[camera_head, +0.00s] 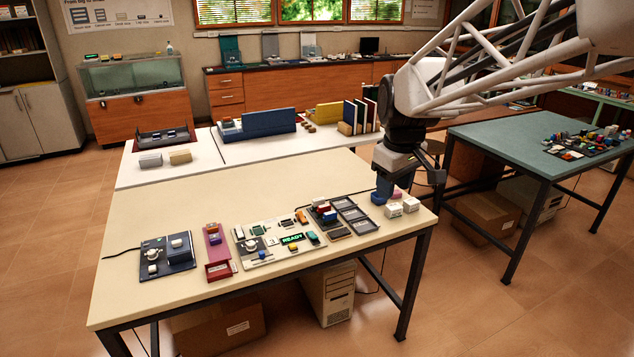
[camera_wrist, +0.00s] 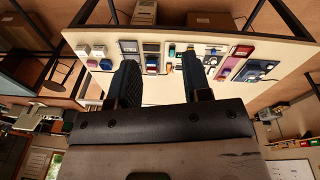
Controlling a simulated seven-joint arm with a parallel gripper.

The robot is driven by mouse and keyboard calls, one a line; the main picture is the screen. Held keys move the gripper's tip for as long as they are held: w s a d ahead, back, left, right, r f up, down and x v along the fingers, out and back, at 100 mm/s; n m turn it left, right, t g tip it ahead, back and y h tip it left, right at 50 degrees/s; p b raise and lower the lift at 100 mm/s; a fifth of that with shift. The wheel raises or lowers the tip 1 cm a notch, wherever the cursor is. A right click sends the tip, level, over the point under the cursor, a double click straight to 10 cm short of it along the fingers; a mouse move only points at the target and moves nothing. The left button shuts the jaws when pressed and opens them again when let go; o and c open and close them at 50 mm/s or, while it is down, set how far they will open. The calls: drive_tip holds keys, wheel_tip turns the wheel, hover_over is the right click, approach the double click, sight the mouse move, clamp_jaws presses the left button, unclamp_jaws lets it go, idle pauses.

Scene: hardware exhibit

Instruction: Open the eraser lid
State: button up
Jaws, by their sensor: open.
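My gripper (camera_head: 410,186) is open and empty, pointing down over the right end of the cream table. In the wrist view, the two dark fingers of my gripper (camera_wrist: 164,75) stand wide apart with no object between them. I cannot tell for sure which object is the eraser with the lid. A pink object (camera_head: 401,195) shows just below my gripper, partly hidden by it. Two small white blocks (camera_head: 402,208) sit on the table in front of it. Small pale blocks (camera_wrist: 98,63) also show in the wrist view, left of the fingers.
A row of small devices runs along the front of the cream table (camera_head: 190,215): a dark blue board (camera_head: 180,263), a red tray (camera_head: 219,272), a panel with a lit READY display (camera_head: 292,239), and grey frames (camera_head: 356,214). The table's rear middle is clear. A green table (camera_head: 530,150) stands right.

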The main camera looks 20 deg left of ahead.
drive_tip(key=w+a+f+n, duration=0.2)
drive_tip(key=w+a, duration=0.1)
drive_tip(key=a, duration=0.5)
drive_tip(key=w+a+f+n, duration=0.1)
drive_tip(key=w+a+n, duration=0.15)
drive_tip(key=a, duration=0.45)
drive_tip(key=n+g, duration=0.1)
drive_tip(key=n, duration=1)
hover_over(178, 240)
drive_tip(key=shift+h, duration=0.3)
drive_tip(key=f, duration=2.1)
drive_tip(key=shift+w+d, duration=0.15)
drive_tip(key=shift+d, duration=0.25)
drive_tip(key=shift+s+a+f, duration=0.25)
drive_tip(key=shift+a+f, duration=0.05)
drive_tip(key=shift+a, duration=0.1)
drive_tip(key=shift+f, duration=0.1)
drive_tip(key=shift+f, duration=3.8)
